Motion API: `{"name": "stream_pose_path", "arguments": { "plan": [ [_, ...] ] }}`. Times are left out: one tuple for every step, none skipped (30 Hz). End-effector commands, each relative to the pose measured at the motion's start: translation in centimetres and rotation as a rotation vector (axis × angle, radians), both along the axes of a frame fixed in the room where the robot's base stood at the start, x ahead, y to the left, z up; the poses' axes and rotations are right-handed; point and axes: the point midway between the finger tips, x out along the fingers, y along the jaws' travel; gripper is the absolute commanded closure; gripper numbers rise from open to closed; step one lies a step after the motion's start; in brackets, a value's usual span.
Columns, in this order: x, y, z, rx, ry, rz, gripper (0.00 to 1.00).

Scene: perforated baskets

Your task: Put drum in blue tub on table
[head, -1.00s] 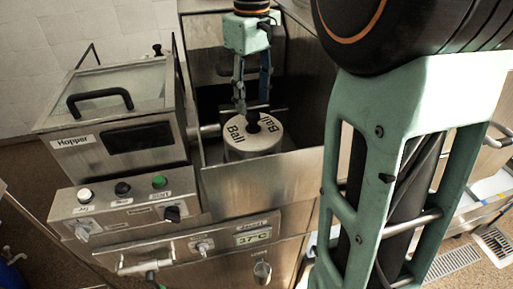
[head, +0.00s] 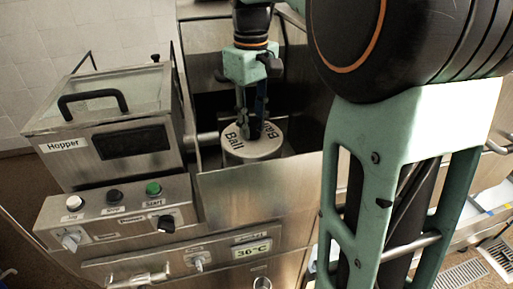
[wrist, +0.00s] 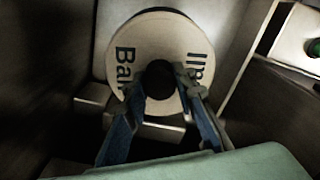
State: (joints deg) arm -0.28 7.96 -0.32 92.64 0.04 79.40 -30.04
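The drum (head: 252,147) is a short, pale metal cylinder with "Ball" printed on its round top and a black knob in the middle. It sits inside an open steel compartment. The knob (wrist: 158,80) shows in the wrist view on the drum top (wrist: 160,36). My gripper (head: 252,134) points down over the drum, with its fingertips at the knob's height. In the wrist view my gripper (wrist: 157,88) has one finger on each side of the knob. I cannot tell whether they press on it. No blue tub is clearly visible.
The steel compartment's front wall (head: 258,195) stands close before the drum. A hopper with a handled glass lid (head: 95,100) and a button panel (head: 120,205) stand to the left. Floor grates (head: 497,255) lie at lower right.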

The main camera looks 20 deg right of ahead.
Motion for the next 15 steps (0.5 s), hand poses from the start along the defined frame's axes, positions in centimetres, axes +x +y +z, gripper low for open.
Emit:
{"name": "stream_pose_path", "arguments": {
  "plan": [
    [0.00, 0.00, 0.01, 0.000, 0.000, 0.000, 0.91],
    [0.00, 0.00, 0.01, 0.000, 0.000, 0.000, 0.94],
    [0.00, 0.00, 0.01, 0.000, 0.000, 0.000, 0.99],
    [0.00, 0.00, 0.01, 0.000, 0.000, 0.000, 1.00],
    [0.00, 0.00, 0.01, 0.000, 0.000, 0.000, 1.00],
    [0.00, 0.00, 0.01, 0.000, 0.000, 0.000, 1.00],
    [0.00, 0.00, 0.01, 0.000, 0.000, 0.000, 1.00],
    [0.00, 0.00, 0.01, 0.000, 0.000, 0.000, 1.00],
    [0.00, 0.00, 0.01, 0.000, 0.000, 0.000, 1.00],
    [0.01, 0.00, 0.01, 0.000, 0.000, 0.000, 1.00],
    [0.01, 0.00, 0.01, 0.000, 0.000, 0.000, 1.00],
    [0.00, 0.00, 0.01, 0.000, 0.000, 0.000, 1.00],
    [0.01, 0.00, 0.01, 0.000, 0.000, 0.000, 1.00],
    [0.01, 0.00, 0.01, 0.000, 0.000, 0.000, 1.00],
    [0.05, 0.01, 0.15, 0.000, -0.004, 0.000, 1.00]
  ]
}}
